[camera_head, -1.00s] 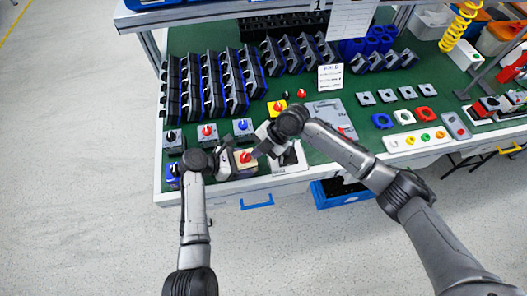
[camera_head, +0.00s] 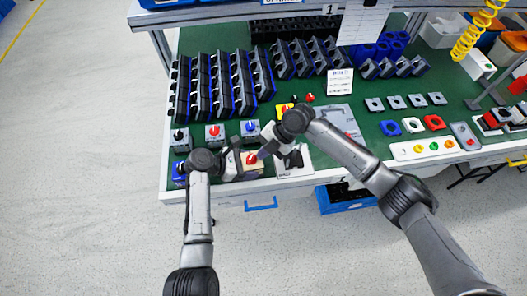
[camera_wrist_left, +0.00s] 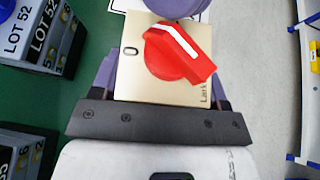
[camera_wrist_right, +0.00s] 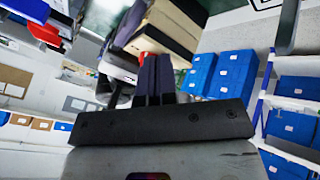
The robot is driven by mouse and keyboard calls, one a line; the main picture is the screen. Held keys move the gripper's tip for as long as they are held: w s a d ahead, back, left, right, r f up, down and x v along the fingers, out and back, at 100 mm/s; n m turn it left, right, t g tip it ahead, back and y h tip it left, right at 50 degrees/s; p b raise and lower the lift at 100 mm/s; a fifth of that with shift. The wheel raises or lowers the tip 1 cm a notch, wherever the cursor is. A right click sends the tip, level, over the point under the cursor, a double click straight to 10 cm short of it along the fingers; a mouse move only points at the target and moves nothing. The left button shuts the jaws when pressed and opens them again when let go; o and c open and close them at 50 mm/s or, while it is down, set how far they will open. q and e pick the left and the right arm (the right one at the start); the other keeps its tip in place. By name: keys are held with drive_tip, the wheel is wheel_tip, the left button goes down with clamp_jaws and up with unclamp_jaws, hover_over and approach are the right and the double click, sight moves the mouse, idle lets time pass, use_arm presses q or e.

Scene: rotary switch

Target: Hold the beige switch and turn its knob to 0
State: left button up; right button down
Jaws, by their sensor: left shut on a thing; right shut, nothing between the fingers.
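The beige switch (camera_head: 254,168) with its red knob (camera_head: 251,159) is at the bench's front edge. In the left wrist view the beige switch (camera_wrist_left: 135,85) lies between the fingers of my left gripper (camera_wrist_left: 165,75), which is shut on its sides. The red knob (camera_wrist_left: 175,58) has a white line slanting from upper left to lower right; a "0" is printed left of it. My right gripper (camera_head: 265,153) is shut and empty, close beside the knob. In the right wrist view its fingertips (camera_wrist_right: 154,62) overlap the red knob (camera_wrist_right: 149,58); contact is unclear.
Grey switches with red (camera_head: 214,132) and blue (camera_head: 250,127) knobs stand behind the left gripper. A grey tray (camera_head: 335,116) and a white-and-black plate (camera_head: 300,166) lie to the right.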

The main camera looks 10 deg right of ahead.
drive_tip(key=shift+w+a+n+g, duration=0.1)
drive_tip(key=shift+w+n+g, duration=0.25)
drive_tip(key=shift+n+g, duration=0.45)
drive_tip(key=shift+w+n, duration=0.15)
drive_tip(key=shift+n, duration=0.55)
drive_tip(key=shift+w+a+n+g+h, duration=0.1)
drive_tip(key=shift+n+g+h, duration=0.2)
drive_tip(key=shift+w+n, duration=0.15)
drive_tip(key=shift+n, duration=0.25)
use_arm(q)
drive_tip(key=shift+r, duration=0.1)
use_arm(e)
drive_tip(key=shift+w+a+g, duration=0.15)
drive_tip(key=shift+a+g, duration=0.05)
drive_tip(key=shift+g, duration=0.1)
use_arm(q)
drive_tip(key=shift+o, duration=0.2)
drive_tip(key=shift+d, duration=0.25)
use_arm(e)
drive_tip(key=shift+w+a, duration=0.2)
drive_tip(key=shift+w, duration=0.05)
drive_tip(key=shift+s, duration=0.1)
